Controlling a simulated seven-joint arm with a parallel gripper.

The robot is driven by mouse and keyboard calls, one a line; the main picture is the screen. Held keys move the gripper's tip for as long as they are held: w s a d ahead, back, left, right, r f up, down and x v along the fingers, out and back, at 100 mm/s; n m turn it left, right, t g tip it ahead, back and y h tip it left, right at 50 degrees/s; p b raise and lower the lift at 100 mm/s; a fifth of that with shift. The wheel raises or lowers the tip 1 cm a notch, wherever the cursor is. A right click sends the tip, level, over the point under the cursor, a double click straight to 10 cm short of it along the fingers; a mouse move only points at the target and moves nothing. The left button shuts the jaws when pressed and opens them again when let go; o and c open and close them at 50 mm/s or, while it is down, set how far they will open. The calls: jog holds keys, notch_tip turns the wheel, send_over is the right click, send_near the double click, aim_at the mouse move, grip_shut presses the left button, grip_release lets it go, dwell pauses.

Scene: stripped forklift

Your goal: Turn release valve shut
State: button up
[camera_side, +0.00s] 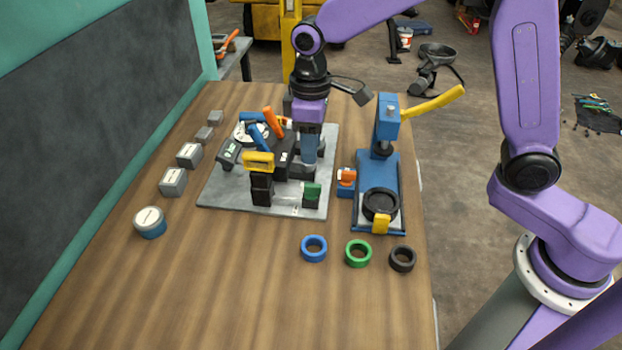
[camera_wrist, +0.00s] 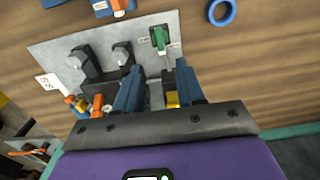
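A small orange knob on a blue block (camera_side: 346,177) sits at the lower left of the blue jack (camera_side: 378,180); it looks like the release valve, but I read no label on it. In the wrist view an orange part on a blue block (camera_wrist: 118,6) shows at the top edge, partly cut off. My gripper (camera_side: 309,160) is over the grey plate, left of the jack and apart from the knob. In the wrist view my gripper (camera_wrist: 158,72) has its two blue fingers spread, with no held object visible between them.
The grey plate (camera_side: 225,195) carries black fixtures, orange and blue handles, a yellow-topped block (camera_side: 258,162) and a green block (camera_side: 312,190). A yellow lever (camera_side: 433,102) sticks out right from the jack. Blue, green and black rings lie in front.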

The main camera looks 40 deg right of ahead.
aim_at(311, 185)
notch_tip(311, 185, down, 10)
jog(key=shift+r, duration=0.15)
dwell(0.3)
grip_shut()
